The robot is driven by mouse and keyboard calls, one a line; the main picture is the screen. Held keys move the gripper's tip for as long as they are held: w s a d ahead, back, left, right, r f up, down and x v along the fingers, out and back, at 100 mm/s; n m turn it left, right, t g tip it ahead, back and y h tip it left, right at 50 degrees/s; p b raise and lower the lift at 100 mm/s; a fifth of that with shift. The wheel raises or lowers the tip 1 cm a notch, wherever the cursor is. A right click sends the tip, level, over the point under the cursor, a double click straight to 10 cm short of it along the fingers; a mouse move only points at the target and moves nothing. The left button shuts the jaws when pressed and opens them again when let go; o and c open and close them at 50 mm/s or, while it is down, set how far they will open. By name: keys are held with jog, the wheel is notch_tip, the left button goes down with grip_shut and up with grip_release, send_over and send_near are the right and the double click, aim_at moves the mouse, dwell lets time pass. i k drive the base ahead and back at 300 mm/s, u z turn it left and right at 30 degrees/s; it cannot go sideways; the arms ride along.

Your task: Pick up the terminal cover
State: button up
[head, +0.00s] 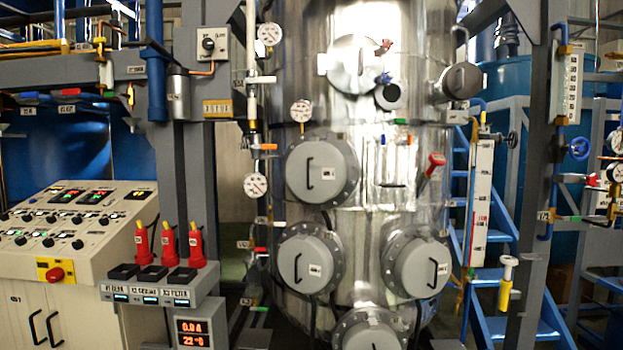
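I cannot tell which part is the terminal cover; nothing in the head view is readably marked as one. A grey box with a black knob (209,44) is fixed to the frame at upper left. Round grey lids with black handles, one of them at the middle (321,170), are closed on the steel vessel (375,215). My gripper is not in view, so its state does not show.
A control console (80,228) with a red emergency button stands at the left. Beside it, a small shelf (160,290) carries three red yellow-topped pieces (168,245) behind black holders. Blue stairs (500,325), pipes and grey posts (540,180) crowd the right.

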aim_at(317, 173)
jog(key=z, duration=0.2)
jog(key=k, duration=0.3)
jog(key=u, duration=1.6)
jog(key=i, duration=1.6)
jog(key=z, duration=0.8)
jog(key=i, duration=0.65)
jog(key=z, duration=0.8)
